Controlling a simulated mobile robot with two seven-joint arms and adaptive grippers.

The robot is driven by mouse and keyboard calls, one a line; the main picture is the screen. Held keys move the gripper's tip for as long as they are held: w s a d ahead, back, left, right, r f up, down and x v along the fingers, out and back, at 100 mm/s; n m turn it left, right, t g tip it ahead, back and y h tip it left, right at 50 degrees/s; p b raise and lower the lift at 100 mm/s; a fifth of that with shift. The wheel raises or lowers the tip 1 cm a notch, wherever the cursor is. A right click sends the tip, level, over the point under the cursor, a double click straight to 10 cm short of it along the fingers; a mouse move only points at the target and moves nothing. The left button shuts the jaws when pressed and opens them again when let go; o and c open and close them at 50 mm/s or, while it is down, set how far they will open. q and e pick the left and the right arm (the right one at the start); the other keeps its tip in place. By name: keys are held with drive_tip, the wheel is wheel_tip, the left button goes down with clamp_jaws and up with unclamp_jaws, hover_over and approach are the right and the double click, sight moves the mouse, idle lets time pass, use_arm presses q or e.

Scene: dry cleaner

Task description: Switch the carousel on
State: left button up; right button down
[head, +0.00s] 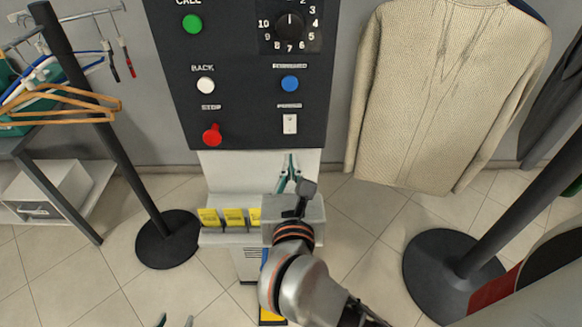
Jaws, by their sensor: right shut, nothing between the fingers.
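The dark control panel (245,85) stands upright in the head view. Its white rocker switch (290,124) sits at the lower right, under a small label that seems to read POWER. My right gripper (291,163) is just below the panel's lower edge, under the switch, its narrow fingers pointing up. It is shut and empty, and appears apart from the switch. My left gripper (174,321) shows only its two fingertips at the bottom edge, spread apart with nothing seen between them. The rocker's on or off position is too small to tell.
The panel also carries a green button (192,24), a white button (206,85), a blue button (290,84), a red stop button (212,134) and a numbered dial (289,25). Yellow tags (234,218) sit below. A beige cardigan (445,90) hangs at right; hangers (75,98) hang left.

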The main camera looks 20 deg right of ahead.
sight(290, 131)
drive_tip(key=p+x, duration=0.1)
drive_tip(key=x, duration=0.7)
drive_tip(key=shift+w+d, duration=0.15)
drive_tip(key=shift+w, duration=0.25)
drive_tip(key=shift+w+d+f, duration=0.1)
drive_tip(key=shift+w, duration=0.3)
use_arm(q)
drive_tip(key=shift+s+a+r+y, duration=0.1)
drive_tip(key=shift+s+a+y, duration=0.15)
drive_tip(key=shift+a, duration=0.4)
use_arm(e)
drive_tip(key=f+b, duration=0.1)
drive_tip(key=b, duration=0.2)
drive_tip(key=shift+w+d+t, duration=0.1)
drive_tip(key=shift+w+t, duration=0.3)
drive_tip(key=shift+r, duration=0.35)
use_arm(q)
drive_tip(key=shift+w+d+f, duration=0.1)
drive_tip(key=shift+d+f, duration=0.6)
drive_tip(key=shift+f, duration=0.15)
use_arm(e)
drive_tip(key=shift+r, duration=0.1)
